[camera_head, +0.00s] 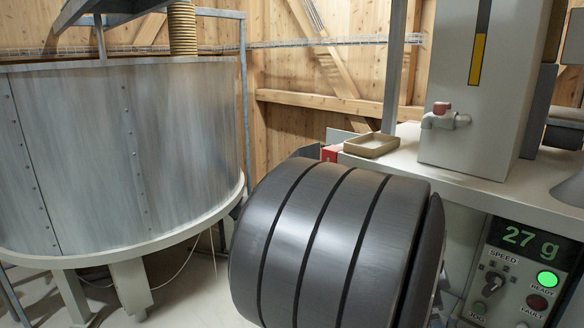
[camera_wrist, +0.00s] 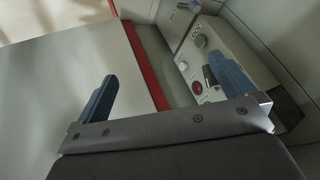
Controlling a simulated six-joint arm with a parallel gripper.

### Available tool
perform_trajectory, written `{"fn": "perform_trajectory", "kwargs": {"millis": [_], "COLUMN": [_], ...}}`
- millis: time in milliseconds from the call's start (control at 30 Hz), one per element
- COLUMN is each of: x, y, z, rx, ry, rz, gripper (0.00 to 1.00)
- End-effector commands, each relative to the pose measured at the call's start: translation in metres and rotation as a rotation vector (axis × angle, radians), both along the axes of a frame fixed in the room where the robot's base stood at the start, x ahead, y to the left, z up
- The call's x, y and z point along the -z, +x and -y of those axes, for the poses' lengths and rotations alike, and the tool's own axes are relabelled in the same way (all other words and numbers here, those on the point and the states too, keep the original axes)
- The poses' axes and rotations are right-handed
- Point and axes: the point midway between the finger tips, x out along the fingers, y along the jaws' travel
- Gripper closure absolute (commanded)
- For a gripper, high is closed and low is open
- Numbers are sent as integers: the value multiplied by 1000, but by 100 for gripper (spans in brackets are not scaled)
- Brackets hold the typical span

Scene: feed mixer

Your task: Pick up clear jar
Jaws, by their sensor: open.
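I see no clear jar in either view. My gripper (camera_wrist: 161,69) shows in the wrist view, with its two blue-grey fingers wide apart and nothing between them. Beyond the fingers are a pale flat panel with a red edge strip and a control box, and I cannot tell how far off they are. In the head view my gripper is not visible. A large dark grey ribbed cylinder, which looks like part of my arm, fills the lower middle and hides what lies behind it.
In the head view a shallow tan tray (camera_head: 371,145) sits on the pale bench (camera_head: 460,180), beside a column with a red-capped valve (camera_head: 446,116). A display (camera_head: 530,241) reads 27 g. A large metal tank (camera_head: 130,150) stands left. The wrist view shows a control box (camera_wrist: 205,88) with buttons.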

Motion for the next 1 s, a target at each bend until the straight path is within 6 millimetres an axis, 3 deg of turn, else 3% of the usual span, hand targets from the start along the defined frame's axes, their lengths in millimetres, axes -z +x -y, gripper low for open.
{"fn": "perform_trajectory", "kwargs": {"millis": [200,333,667,767,867,1000], "x": [0,0,4,19,46,95], "y": [0,0,2,11,25,47], "z": [0,0,2,7,15,26], "rx": [0,0,-8,-43,-104,-215], "ry": [0,0,2,7,15,33], "rz": [0,0,-6,-29,-69,-130], "gripper": [0,24,24,24,24,24]}}
